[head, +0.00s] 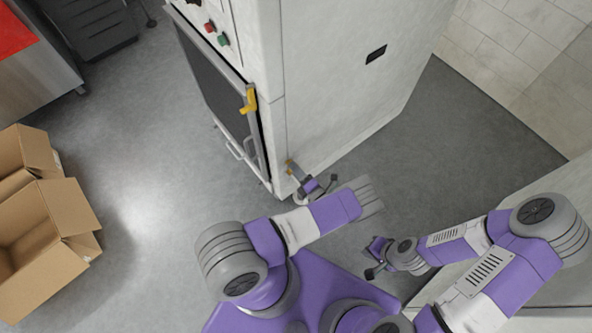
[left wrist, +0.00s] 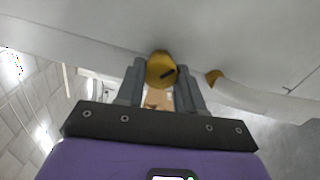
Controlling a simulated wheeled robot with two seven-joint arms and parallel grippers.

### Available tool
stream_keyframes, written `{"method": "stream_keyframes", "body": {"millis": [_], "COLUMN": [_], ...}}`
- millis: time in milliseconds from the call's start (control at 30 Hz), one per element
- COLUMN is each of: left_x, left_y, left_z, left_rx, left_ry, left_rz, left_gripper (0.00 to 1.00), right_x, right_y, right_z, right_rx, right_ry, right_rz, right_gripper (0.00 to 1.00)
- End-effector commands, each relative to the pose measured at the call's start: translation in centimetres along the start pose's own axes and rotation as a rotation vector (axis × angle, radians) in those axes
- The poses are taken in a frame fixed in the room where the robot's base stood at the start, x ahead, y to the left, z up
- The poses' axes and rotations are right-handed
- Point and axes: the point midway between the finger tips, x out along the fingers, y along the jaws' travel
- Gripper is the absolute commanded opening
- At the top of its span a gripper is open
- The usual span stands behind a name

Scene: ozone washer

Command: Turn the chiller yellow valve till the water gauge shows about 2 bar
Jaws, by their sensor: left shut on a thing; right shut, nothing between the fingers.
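The yellow valve (left wrist: 161,70) is a round knob with a dark slot-like mark, set low on the pale cabinet wall. It sits between the fingertips of my left gripper (head: 298,178), which is shut on it. In the head view only a small yellow bit (head: 290,167) of the low fitting shows at the cabinet's lower front corner. My right gripper (head: 374,260) is shut and empty, away from the cabinet at lower right. I cannot make out a water gauge or its reading in either view.
The tall pale cabinet (head: 340,70) has a front door with a yellow handle (head: 249,100) and red and green buttons above. A small brown-orange part (left wrist: 214,77) sits right of the valve. Open cardboard boxes (head: 45,235) stand at left. Floor between is clear.

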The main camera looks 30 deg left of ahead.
Motion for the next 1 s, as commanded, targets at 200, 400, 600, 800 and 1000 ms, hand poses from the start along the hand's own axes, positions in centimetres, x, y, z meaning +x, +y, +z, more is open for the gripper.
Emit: {"method": "stream_keyframes", "body": {"millis": [200, 400, 600, 800, 1000], "left_x": [-0.06, -0.06, -0.07, -0.07, -0.05], "left_y": [-0.03, -0.03, -0.03, -0.03, -0.01], "left_z": [-0.05, -0.06, -0.07, -0.07, -0.05], "left_rx": [0.085, 0.117, 0.122, 0.121, 0.121], "left_ry": [0.0, 0.0, 0.001, 0.001, 0.001], "left_rz": [-0.001, -0.002, -0.002, -0.002, -0.001], "left_gripper": [0.07, 0.07, 0.07, 0.07, 0.63], "right_x": [0.0, 0.0, 0.0, 0.0, 0.0], "right_y": [0.0, 0.0, 0.0, 0.0, 0.0], "right_z": [0.0, 0.0, 0.0, 0.0, 0.0], "right_rx": [0.0, 0.0, 0.0, 0.0, 0.0], "right_ry": [0.0, 0.0, 0.0, 0.0, 0.0], "right_rz": [0.0, 0.0, 0.0, 0.0, 0.0], "right_gripper": [0.0, 0.0, 0.0, 0.0, 0.0]}}
